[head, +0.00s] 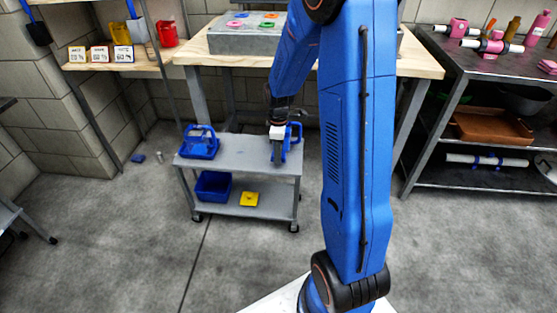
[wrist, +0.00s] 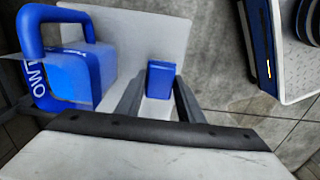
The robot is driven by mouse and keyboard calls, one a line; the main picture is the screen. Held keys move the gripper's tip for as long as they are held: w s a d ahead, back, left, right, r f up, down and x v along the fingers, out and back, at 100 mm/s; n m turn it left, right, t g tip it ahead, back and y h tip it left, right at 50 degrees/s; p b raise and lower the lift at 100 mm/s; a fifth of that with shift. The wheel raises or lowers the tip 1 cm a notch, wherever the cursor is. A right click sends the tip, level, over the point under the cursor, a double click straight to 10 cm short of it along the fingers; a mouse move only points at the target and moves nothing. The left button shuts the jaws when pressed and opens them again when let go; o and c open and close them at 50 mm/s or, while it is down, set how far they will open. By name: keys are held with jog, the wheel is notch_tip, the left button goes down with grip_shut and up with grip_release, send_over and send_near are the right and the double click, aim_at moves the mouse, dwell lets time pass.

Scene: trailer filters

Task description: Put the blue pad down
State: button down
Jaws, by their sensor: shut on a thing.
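The blue pad (wrist: 160,79) is a small blue block in the wrist view, between the two grey fingers of my gripper (wrist: 158,98). My gripper is shut on it. In the head view my gripper (head: 277,158) points down at the right part of the top of a grey cart (head: 238,153). The pad is not clear in that view, and I cannot tell whether it touches the cart top. A blue handled container (wrist: 72,72) with white lettering is left of the pad in the wrist view.
A blue handled caddy (head: 200,146) stands on the cart's left end. A blue bin (head: 213,186) and a yellow pad (head: 249,199) are on the lower shelf. A small blue piece (head: 138,158) lies on the floor. A wooden-topped workbench (head: 240,63) stands behind the cart.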

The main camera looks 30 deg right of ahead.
jog(key=shift+f, duration=1.75)
jog(key=shift+f, duration=0.15)
jog(key=c, duration=1.2)
grip_release()
